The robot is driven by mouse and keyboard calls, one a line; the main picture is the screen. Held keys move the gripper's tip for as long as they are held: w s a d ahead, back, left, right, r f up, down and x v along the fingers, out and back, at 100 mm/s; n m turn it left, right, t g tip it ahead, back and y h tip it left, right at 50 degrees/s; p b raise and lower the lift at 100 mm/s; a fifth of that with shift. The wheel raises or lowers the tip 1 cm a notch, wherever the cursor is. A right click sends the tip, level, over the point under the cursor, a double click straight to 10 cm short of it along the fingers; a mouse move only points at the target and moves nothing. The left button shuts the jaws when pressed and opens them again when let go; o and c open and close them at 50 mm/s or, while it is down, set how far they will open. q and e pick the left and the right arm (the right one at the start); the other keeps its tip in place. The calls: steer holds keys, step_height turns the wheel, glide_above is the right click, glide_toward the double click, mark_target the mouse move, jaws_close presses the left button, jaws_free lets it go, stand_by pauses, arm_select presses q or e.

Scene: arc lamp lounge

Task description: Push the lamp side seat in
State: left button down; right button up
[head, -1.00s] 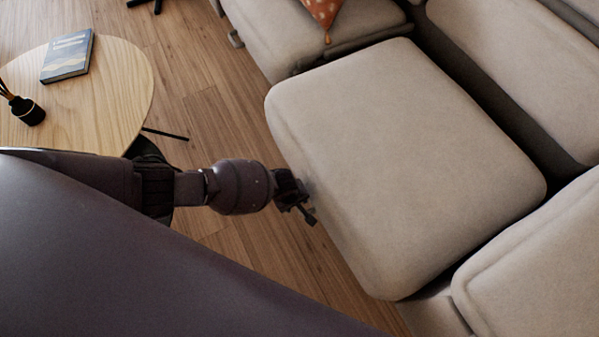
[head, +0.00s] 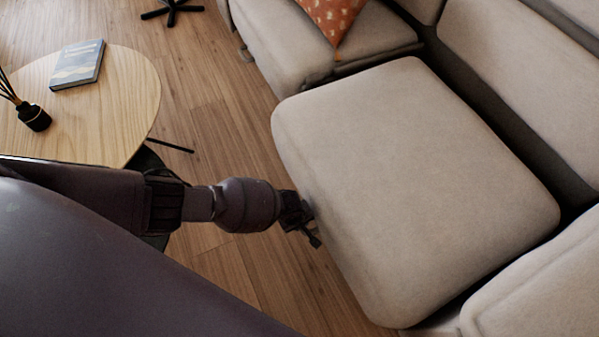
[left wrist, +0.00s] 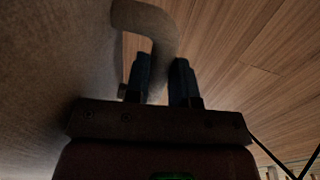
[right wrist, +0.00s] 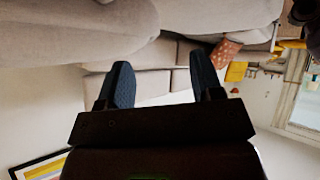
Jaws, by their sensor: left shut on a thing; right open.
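The lamp side seat, taken to be the beige cushion (head: 420,190) in the middle of the head view, stands out in front of its neighbours. My left gripper (head: 312,237) is at its front face. In the left wrist view a curved handle (left wrist: 150,22) comes off the seat front (left wrist: 55,60), and the left gripper (left wrist: 163,75) is shut on it, one finger on each side. My right gripper (right wrist: 162,85) is open and empty in the right wrist view, with sofa cushions beyond it. The right gripper is not in the head view.
A round wooden table (head: 110,120) with a book (head: 78,64) and a reed diffuser (head: 34,117) stands at the left. Neighbouring sofa seats (head: 285,50) flank the cushion. An orange pillow (head: 332,14) lies at the back. Bare wood floor (head: 215,115) lies between table and sofa.

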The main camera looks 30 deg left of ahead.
arm_select(q)
steer(key=w+d, duration=0.1)
steer(key=w, duration=0.1)
steer(key=w+d, duration=0.3)
steer(key=w, duration=0.1)
steer(key=w+d+b, duration=0.1)
steer(key=w+d, duration=0.1)
steer(key=shift+w+d, duration=0.1)
steer(key=shift+d, duration=0.05)
steer(key=shift+w+d+r, duration=0.1)
steer(key=shift+w+r, duration=0.1)
arm_select(e)
steer(key=shift+w+d+f+t, duration=0.2)
steer(key=shift+w+d+t, duration=0.1)
steer(key=shift+w+d, duration=0.35)
arm_select(q)
steer(key=c, duration=1)
jaws_free()
steer(key=shift+d, duration=0.1)
steer(key=shift+o, duration=0.2)
